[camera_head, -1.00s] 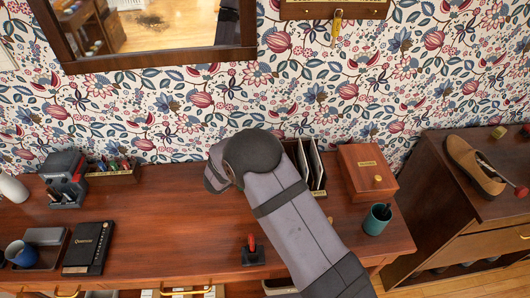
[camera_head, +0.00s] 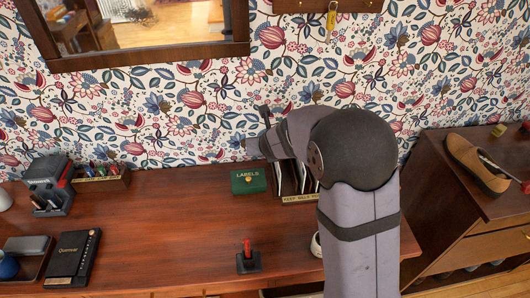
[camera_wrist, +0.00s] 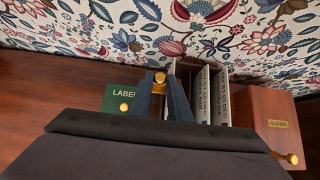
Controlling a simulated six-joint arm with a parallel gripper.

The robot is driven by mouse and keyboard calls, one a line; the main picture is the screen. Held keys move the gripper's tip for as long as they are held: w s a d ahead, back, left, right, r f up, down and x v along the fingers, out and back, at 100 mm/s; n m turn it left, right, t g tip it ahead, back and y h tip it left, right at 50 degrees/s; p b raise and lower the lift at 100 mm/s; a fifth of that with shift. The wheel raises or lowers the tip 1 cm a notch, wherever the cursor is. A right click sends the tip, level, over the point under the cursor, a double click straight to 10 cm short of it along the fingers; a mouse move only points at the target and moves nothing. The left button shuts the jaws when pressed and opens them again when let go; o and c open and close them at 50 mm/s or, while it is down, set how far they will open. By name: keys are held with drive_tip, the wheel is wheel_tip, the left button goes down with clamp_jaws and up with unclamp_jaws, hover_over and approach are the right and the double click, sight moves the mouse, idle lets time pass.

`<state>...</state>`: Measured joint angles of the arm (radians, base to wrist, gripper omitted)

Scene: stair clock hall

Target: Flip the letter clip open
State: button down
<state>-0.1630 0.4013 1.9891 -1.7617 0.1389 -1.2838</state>
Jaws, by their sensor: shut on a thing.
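In the wrist view my gripper (camera_wrist: 164,98) has its two dark blue fingers close together, with a small brass piece, seemingly the letter clip (camera_wrist: 160,77), between their tips. The brass piece is at the left end of the letter rack (camera_wrist: 219,96), which holds several upright pale sheets. Whether the clip has turned cannot be told. In the head view the rack (camera_head: 300,199) shows only partly, behind my arm, and the fingertips and clip are hidden there.
A green LABELS box (camera_head: 249,181) stands just left of the rack. A wooden GLOVES box (camera_wrist: 262,112) stands to its right. A red-handled item in a dark stand (camera_head: 247,261) is near the front. The desk's middle-left is clear. The papered wall is close behind.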

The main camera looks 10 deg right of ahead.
drive_tip(key=shift+d+r+m+y+b, duration=0.25)
drive_tip(key=shift+d+m+y+b, duration=0.4)
drive_tip(key=shift+y+b, duration=0.5)
drive_tip(key=shift+d+r+m+y+b, duration=0.15)
drive_tip(key=shift+d+m+y+b, duration=0.4)
drive_tip(key=shift+y, duration=0.5)
drive_tip(key=c, duration=1.7)
unclamp_jaws()
drive_tip(key=shift+o, duration=0.2)
drive_tip(key=shift+r, duration=0.1)
drive_tip(key=p+v, duration=0.1)
drive_tip(key=v, duration=0.6)
drive_tip(key=shift+s, duration=0.2)
